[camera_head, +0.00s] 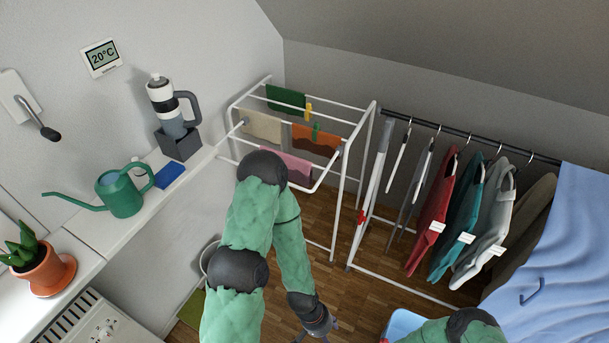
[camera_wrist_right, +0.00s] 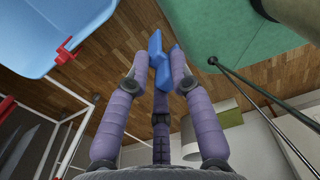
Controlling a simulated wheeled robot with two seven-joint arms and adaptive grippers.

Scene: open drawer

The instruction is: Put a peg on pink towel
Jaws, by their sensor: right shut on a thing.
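The pink towel (camera_head: 287,166) hangs on a low bar of the white drying rack (camera_head: 340,200), partly behind my left arm. My right gripper (camera_wrist_right: 158,70), seen in the right wrist view, is shut on a blue peg (camera_wrist_right: 155,48), held between its purple fingers above the wooden floor. My left gripper (camera_head: 317,333) is at the bottom edge of the head view, below the rack, its fingertips cut off.
A blue basket (camera_wrist_right: 45,25) with red pegs (camera_wrist_right: 66,50) on its rim is near my right gripper. Clothes hang on a rail (camera_head: 470,135) to the right of the rack. A ledge (camera_head: 150,205) holds a watering can (camera_head: 121,193) on the left.

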